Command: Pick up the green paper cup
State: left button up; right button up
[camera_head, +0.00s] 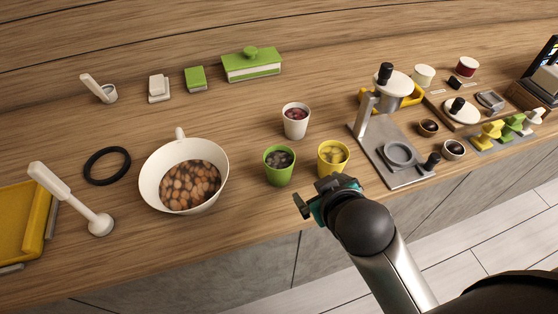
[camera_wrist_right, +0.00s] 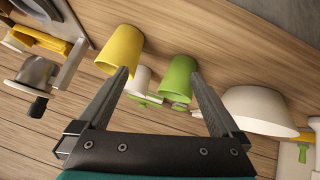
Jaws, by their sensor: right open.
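The green paper cup (camera_head: 279,165) stands upright on the wooden counter in the head view, with dark contents inside. In the right wrist view the green cup (camera_wrist_right: 178,80) appears between the fingers, beyond their tips and closer to the right-hand finger. The yellow cup (camera_head: 332,157) stands to its right and the white cup (camera_head: 296,121) behind it. My right gripper (camera_head: 306,204) is near the counter's front edge, in front of the green and yellow cups. In the wrist view the right gripper (camera_wrist_right: 163,72) is open with nothing held. My left gripper is not in view.
A white bowl of brown pieces (camera_head: 185,172) stands left of the green cup. A metal press stand (camera_head: 392,151) is at the right. The yellow cup (camera_wrist_right: 121,50) is close to the left-hand finger in the wrist view. Free counter lies behind the bowl and cups.

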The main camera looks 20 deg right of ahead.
jog(key=w+a+r+n+t, duration=0.1)
jog(key=w+r+n+t, duration=0.1)
jog(key=w+r+t, duration=0.6)
jog(key=w+a+r+n+t+y, duration=0.2)
jog(key=a+r+n+y, duration=0.15)
jog(key=r, duration=0.45)
jog(key=w+a+r+n+t+y, duration=0.2)
jog(key=w+a+r+n, duration=0.15)
jog(key=r, duration=0.35)
jog(key=s+a+r+n+g+y, duration=0.2)
jog(key=s+a+n+g+y, duration=0.2)
jog(key=a+n+g+y, duration=0.6)
jog(key=s+a+r+n+g+y, duration=0.35)
jog(key=a+n+y, duration=0.2)
jog(key=n, duration=0.85)
jog(key=n+g+h, duration=0.6)
jog(key=n+h, duration=0.1)
jog(key=h, duration=1.2)
send_near(278, 156)
jog(key=f, duration=0.5)
jog(key=w+f, duration=0.1)
jog(key=f, duration=0.1)
jog(key=shift+a+f, duration=0.15)
jog(key=shift+a, duration=0.25)
jog(key=shift+f, duration=3.05)
